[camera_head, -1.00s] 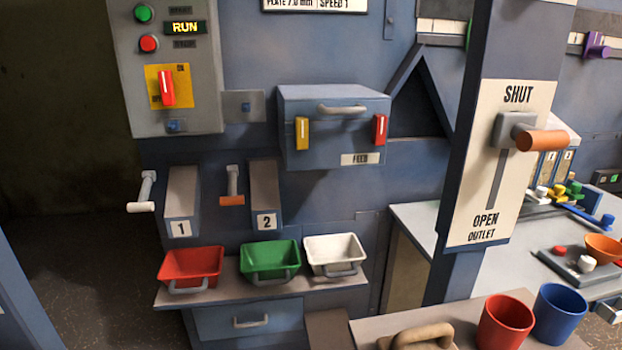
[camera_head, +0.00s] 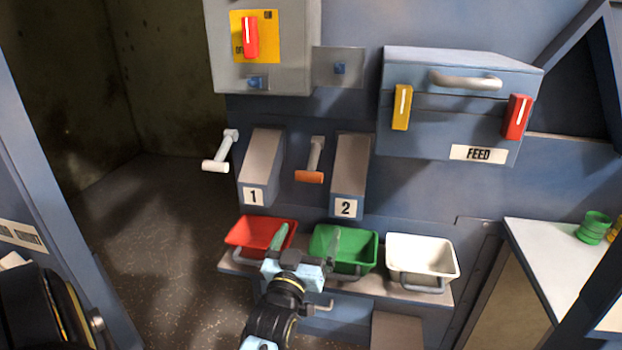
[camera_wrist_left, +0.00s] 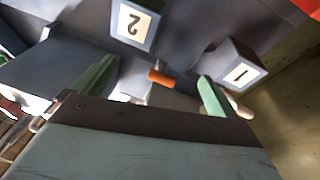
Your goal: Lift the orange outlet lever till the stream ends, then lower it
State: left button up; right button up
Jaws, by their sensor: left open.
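A lever with an orange grip (camera_head: 309,177) hangs down between chute 1 (camera_head: 262,165) and chute 2 (camera_head: 350,170). Its orange grip also shows in the left wrist view (camera_wrist_left: 161,77), framed between my fingers. My left gripper (camera_head: 306,243) is open and empty, with green fingers pointing up. In the head view it is below the orange grip, overlapping the red and green bins, and apart from the lever. I see no stream at either chute. The orange handle on the post marked OUTLET is out of the head view now. My right gripper is not in view.
A lever with a white grip (camera_head: 215,165) is left of chute 1. A red bin (camera_head: 258,234), a green bin (camera_head: 358,243) and a white bin (camera_head: 421,258) stand on the shelf below. The feed box (camera_head: 450,135) is at the upper right. Dark floor is clear at left.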

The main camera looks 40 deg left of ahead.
aim_at(308, 181)
pick_arm(q)
jog(key=w+a+r, duration=0.2)
jog(key=w+r, duration=0.1)
jog(key=w+a+r+n+y+b, duration=0.1)
jog(key=w+a+r, duration=0.1)
jog(key=w+a+r+t+y+b, duration=0.1)
jog(key=w+a+r, duration=0.2)
jog(key=shift+w+r+n, duration=0.3)
jog(key=shift+r, duration=0.05)
jog(key=shift+w+a+r+b, duration=0.2)
jog(key=shift+w+r+b, duration=0.1)
jog(key=shift+w, duration=0.2)
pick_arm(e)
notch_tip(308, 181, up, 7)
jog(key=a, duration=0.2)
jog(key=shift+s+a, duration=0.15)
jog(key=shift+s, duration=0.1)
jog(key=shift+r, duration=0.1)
pick_arm(q)
jog(key=c, duration=1.4)
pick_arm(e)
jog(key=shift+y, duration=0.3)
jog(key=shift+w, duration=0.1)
